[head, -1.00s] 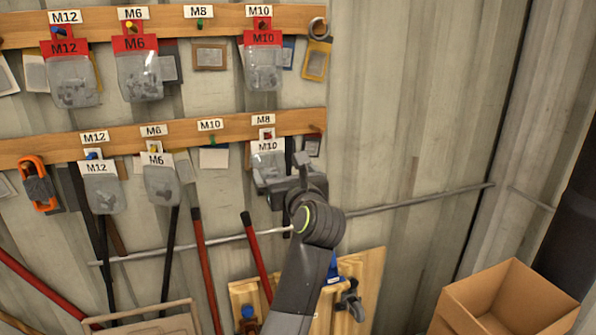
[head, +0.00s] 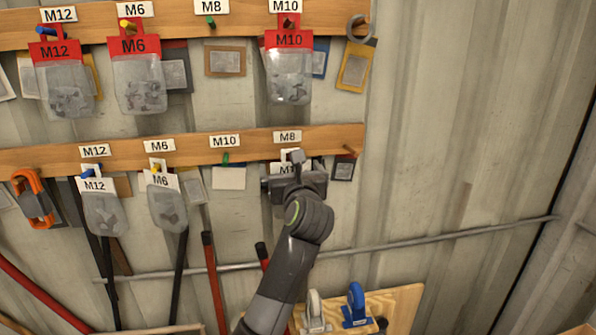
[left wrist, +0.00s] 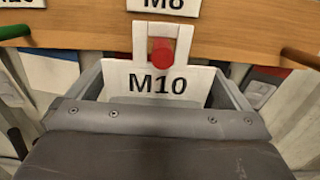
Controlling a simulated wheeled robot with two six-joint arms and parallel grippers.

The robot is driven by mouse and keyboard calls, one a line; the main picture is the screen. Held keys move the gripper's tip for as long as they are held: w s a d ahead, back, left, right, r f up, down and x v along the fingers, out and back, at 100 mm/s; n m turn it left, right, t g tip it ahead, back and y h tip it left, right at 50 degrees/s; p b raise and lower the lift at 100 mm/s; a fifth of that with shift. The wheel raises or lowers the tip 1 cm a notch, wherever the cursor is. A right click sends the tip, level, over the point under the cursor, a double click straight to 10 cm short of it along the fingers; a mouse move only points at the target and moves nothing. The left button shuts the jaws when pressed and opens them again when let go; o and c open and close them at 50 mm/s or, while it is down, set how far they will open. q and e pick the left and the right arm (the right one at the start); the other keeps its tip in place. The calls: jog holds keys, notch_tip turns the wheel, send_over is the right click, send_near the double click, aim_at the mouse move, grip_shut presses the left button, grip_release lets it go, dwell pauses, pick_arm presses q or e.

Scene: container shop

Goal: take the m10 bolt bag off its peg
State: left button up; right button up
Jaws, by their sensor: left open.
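A white-headed M10 bag (left wrist: 157,85) hangs on a red peg (left wrist: 162,50) under the M8 label of the lower rail. In the left wrist view the peg passes through the loop above its card. My left gripper (head: 292,172) is open at this bag, with one finger on each side of the card and gaps showing. In the head view the gripper hides most of the bag. A red-headed M10 bag (head: 289,70) hangs on the upper rail under the M10 label. My right gripper is out of view.
White-headed M6 (head: 165,205) and M12 (head: 103,208) bags hang to the left on the lower rail (head: 60,158). The green peg (head: 226,158) under the lower M10 label has no bag. Another peg (head: 350,150) juts out just right of my gripper.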

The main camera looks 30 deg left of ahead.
aim_at(291, 168)
pick_arm(q)
jog(key=shift+w+a, duration=0.1)
jog(key=shift+w, duration=0.05)
jog(key=shift+s+r, duration=0.15)
jog(key=shift+s, duration=0.15)
jog(key=shift+c, duration=0.8)
jog(key=c, duration=0.8)
jog(key=shift+w+r+p, duration=0.1)
jog(key=shift+r+p, duration=0.25)
jog(key=shift+p, duration=0.15)
jog(key=shift+c, duration=0.2)
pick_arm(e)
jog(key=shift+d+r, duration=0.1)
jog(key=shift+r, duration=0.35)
pick_arm(q)
jog(key=shift+p+v, duration=0.3)
jog(key=shift+v, duration=2)
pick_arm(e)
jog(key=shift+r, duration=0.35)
